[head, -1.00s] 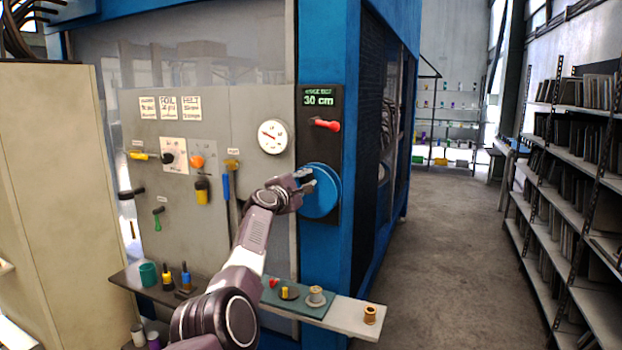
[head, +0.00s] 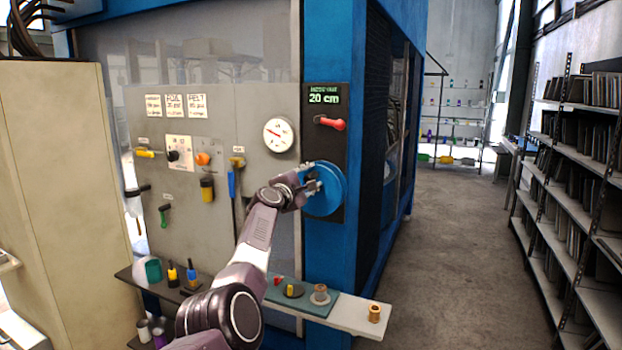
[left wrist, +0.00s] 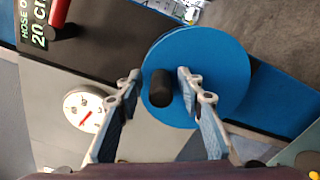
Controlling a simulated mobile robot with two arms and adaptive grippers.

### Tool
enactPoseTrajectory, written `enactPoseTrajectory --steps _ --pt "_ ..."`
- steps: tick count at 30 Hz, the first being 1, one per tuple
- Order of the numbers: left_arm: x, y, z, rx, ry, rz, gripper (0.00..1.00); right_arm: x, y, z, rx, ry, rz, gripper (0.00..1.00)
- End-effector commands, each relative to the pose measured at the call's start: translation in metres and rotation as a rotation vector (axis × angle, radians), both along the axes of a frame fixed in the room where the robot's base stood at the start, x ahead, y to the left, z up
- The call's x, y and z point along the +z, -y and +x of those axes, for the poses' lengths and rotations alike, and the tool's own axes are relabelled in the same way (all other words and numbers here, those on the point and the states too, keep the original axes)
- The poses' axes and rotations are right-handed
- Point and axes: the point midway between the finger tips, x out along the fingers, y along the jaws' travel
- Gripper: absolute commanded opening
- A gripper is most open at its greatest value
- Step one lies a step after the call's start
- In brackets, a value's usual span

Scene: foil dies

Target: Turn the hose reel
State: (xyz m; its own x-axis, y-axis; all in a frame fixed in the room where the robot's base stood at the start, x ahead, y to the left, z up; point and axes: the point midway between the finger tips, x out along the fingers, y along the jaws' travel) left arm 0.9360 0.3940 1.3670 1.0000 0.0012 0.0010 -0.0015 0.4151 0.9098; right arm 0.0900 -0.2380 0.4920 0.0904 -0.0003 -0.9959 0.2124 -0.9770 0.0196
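The hose reel (head: 328,190) is a blue disc on a black panel on the blue machine post. It also shows in the left wrist view (left wrist: 215,75) with a dark round knob (left wrist: 160,88) standing out from it. My left gripper (head: 312,178) is in front of the reel's left part. In the left wrist view its fingers (left wrist: 158,82) are spread, one on each side of the knob, with small gaps visible. A display (head: 323,98) above the reel reads 20 cm. The right gripper is not in view.
A red lever (head: 332,123) sits above the reel, and a round gauge (head: 278,135) is to its left. A shelf (head: 345,318) with spools and small items juts out below. The aisle (head: 450,240) on the right is clear, beside racks (head: 575,180).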

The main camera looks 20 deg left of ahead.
Motion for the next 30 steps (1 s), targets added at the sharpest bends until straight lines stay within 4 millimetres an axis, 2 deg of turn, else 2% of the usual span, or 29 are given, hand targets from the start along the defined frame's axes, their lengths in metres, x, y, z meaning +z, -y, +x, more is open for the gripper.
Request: enactPoseTrajectory --steps 11,20,30 --pt "-0.001 -0.001 -0.009 -0.001 0.002 0.003 0.35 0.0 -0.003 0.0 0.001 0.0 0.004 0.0" --pt "-0.001 0.001 -0.03 0.0 0.0 0.002 0.35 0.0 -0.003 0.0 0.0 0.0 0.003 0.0" --pt "-0.001 0.0 -0.063 0.001 0.0 0.0 0.35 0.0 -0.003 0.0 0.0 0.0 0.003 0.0"
